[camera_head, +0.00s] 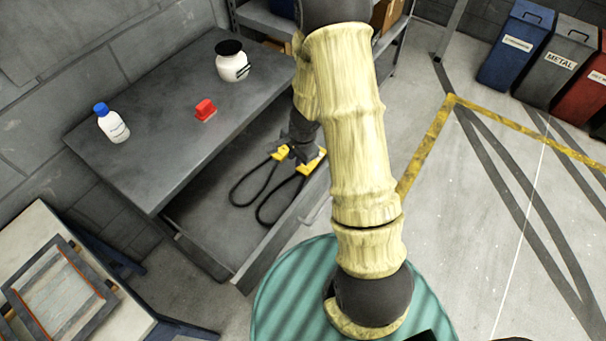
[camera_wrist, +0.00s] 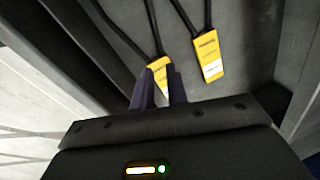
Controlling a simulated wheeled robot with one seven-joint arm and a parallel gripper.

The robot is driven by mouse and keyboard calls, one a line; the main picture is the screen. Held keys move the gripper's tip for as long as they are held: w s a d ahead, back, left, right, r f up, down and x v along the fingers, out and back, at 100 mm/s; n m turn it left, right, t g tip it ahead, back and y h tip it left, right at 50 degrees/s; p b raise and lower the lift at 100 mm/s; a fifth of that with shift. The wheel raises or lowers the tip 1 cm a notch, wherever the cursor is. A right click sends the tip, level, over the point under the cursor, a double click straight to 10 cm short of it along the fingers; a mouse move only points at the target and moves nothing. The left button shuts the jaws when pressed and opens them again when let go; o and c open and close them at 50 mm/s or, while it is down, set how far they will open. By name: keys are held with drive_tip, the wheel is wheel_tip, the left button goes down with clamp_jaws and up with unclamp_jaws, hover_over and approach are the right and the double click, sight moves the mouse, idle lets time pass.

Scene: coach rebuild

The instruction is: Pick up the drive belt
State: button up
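Two black belt loops, each with a yellow tag, lie in the open grey drawer. One of them is likely the drive belt, but the tag print is too blurred to read. In the head view, one loop (camera_head: 232,190) is left and the other loop (camera_head: 262,212) is right. My gripper (camera_wrist: 161,69) is low over the drawer. In the wrist view, its two fingers stand close together at the left yellow tag (camera_wrist: 160,64), which shows between them. I cannot tell whether they grip it. The right yellow tag (camera_wrist: 208,57) lies free beside the fingers.
The open drawer (camera_head: 250,265) has raised walls close to my gripper. On the bench (camera_head: 160,155) above it stand a blue-capped bottle (camera_head: 113,126), a red block (camera_head: 205,110) and a black-lidded white jar (camera_head: 232,66). Bins (camera_head: 514,47) stand far right. The floor between is clear.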

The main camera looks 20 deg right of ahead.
drive_tip(key=b, duration=0.2)
hover_over(293, 175)
drive_tip(key=s, duration=0.1)
wheel_tip(293, 175, down, 6)
drive_tip(key=shift+s+r, duration=0.1)
drive_tip(key=shift+w+f+b, duration=0.25)
drive_tip(key=shift+f+b, duration=0.25)
drive_tip(key=shift+f, duration=0.85)
drive_tip(key=shift+w+f+b, duration=0.25)
drive_tip(key=shift+f+b, duration=0.2)
drive_tip(key=shift+f, duration=0.85)
clamp_jaws()
